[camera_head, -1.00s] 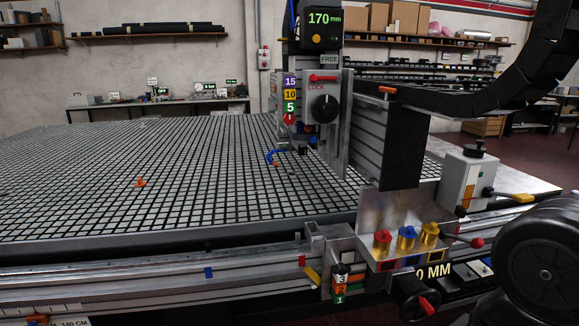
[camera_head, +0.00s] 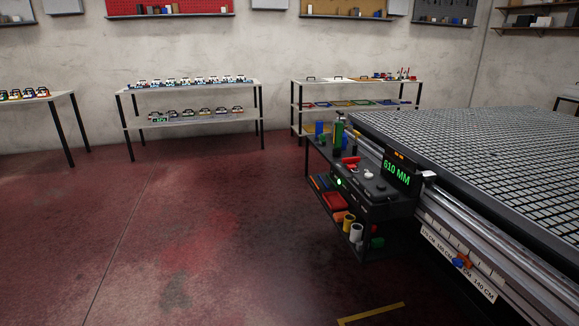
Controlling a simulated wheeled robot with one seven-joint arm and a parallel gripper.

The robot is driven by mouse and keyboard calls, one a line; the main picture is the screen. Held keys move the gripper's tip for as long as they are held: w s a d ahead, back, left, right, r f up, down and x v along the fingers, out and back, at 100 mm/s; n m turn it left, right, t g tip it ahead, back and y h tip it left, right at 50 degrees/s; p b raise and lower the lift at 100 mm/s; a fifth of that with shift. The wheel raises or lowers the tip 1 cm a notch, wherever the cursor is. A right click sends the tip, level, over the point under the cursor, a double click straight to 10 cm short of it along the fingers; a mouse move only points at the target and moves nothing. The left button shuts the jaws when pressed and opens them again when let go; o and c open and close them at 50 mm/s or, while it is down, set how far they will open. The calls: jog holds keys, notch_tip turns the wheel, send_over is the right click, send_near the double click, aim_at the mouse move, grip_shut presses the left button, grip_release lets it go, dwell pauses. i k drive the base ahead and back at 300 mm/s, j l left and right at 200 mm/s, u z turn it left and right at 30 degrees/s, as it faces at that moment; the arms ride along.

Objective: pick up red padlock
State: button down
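I cannot make out a red padlock in this view. Small red items (camera_head: 402,73) sit at the right end of the far rack's top, too small to tell what they are. A red piece (camera_head: 350,162) lies on top of the black cart (camera_head: 385,207), and a red block (camera_head: 335,201) lies on its lower shelf; neither shows a clear shackle. My gripper is not in view.
The grid table (camera_head: 480,140) fills the right, with a rail and scale (camera_head: 455,250) along its edge. A display reading 610 MM (camera_head: 397,172) stands at its corner. White two-level shelves (camera_head: 190,120) hold several small items. The red floor (camera_head: 180,230) is clear at left and centre.

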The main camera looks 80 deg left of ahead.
aim_at(350, 168)
jog(key=u, duration=1.9)
jog(key=i+u, duration=0.3)
jog(key=i, duration=0.4)
jog(key=i+u, duration=0.15)
jog(key=i, duration=0.4)
jog(key=i+l+u, duration=0.15)
jog(key=i, duration=0.4)
jog(key=i+l+u, duration=0.15)
jog(key=i, duration=0.4)
jog(key=i+l+u, duration=0.15)
jog(key=i, duration=0.4)
